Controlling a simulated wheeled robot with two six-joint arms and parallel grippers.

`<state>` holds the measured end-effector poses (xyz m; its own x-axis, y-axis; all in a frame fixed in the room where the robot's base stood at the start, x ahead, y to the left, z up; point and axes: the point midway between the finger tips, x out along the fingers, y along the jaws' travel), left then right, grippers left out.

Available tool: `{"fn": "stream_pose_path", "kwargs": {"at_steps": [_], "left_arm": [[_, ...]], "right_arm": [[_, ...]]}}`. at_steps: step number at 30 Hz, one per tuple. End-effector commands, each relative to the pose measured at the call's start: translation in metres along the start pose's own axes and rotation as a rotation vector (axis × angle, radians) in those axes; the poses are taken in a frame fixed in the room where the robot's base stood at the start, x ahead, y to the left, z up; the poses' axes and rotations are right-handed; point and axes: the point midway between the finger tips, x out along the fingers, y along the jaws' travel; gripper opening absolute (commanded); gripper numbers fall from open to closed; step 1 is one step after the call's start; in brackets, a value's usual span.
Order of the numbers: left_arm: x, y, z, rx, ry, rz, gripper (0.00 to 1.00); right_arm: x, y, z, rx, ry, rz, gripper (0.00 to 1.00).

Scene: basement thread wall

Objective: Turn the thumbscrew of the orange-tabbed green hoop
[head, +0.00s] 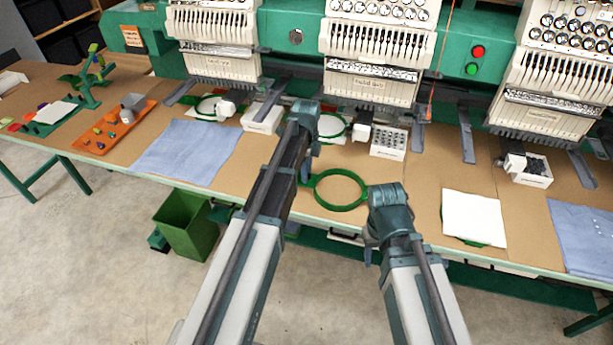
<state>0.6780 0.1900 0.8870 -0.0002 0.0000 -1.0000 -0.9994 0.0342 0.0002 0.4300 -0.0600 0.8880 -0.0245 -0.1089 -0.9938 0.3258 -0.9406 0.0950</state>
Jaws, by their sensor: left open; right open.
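An empty green hoop (340,207) lies flat on the table near its front edge. A green piece at its left side is partly hidden by my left arm, and I make out no orange tab or thumbscrew on it. Another green hoop (345,134) with white cloth sits under the middle machine head. A third green hoop (474,243) shows only its edge beneath a white cloth. My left gripper (308,165) is open, above and left of the empty hoop. My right gripper (370,247) is open, at the hoop's lower right near the table edge. Both gripper tips are small and partly hidden.
Embroidery machine heads (375,60) line the back. White boxes (388,145) and grey arms stand before them. A blue cloth (185,150) and orange tray (113,135) lie left, a white cloth (473,215) right. A green bin (186,225) stands on the floor.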

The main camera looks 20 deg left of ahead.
Motion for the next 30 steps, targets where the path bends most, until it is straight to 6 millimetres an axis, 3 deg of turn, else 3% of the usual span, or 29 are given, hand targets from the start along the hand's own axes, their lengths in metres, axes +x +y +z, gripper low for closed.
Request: {"fn": "stream_pose_path", "kwargs": {"at_steps": [6,14,30], "left_arm": [[-0.0004,0.0,0.0,0.0,0.0,0.0,0.45],[-0.0004,0.0,0.0,0.0,0.0,0.0,0.0],[-0.0003,0.0,0.0,-0.05,0.0,0.0,0.0]], "right_arm": [[-0.0004,0.0,0.0,0.0,0.0,0.0,0.5],[-0.0004,0.0,0.0,0.0,0.0,0.0,0.5],[-0.0003,0.0,0.0,0.0,0.0,0.0,0.5]]}}
